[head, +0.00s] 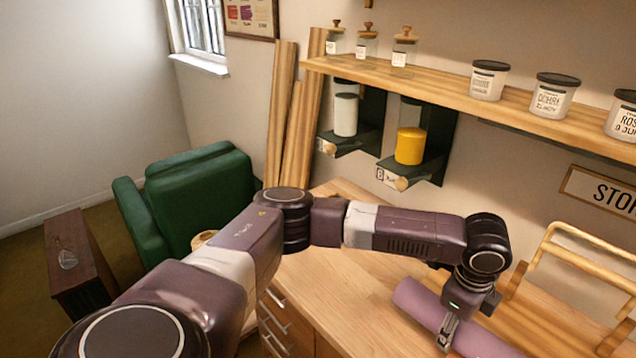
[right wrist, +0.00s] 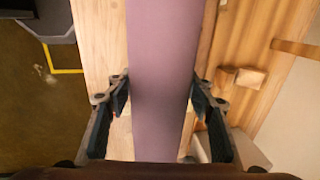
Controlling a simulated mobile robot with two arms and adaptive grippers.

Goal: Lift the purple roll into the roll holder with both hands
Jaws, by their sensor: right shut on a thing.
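The purple roll (head: 415,300) lies slanted over the wooden table at the lower right of the head view, running out of the bottom edge. My left gripper (head: 446,338) reaches down onto the roll; its far finger is hidden, so its opening is unclear. In the right wrist view the roll (right wrist: 163,45) runs between the two fingers of my right gripper (right wrist: 163,97), which is shut on it. My right gripper is not in the head view. The wooden roll holder (head: 547,240), a frame with bars, stands at the right, beside the roll and apart from it.
The wooden table (head: 345,285) is clear to the left of the roll. A wall shelf (head: 440,75) with several jars is above. Below it, brackets hold a white canister (head: 345,115) and a yellow canister (head: 410,146). A green armchair (head: 190,190) stands at the left.

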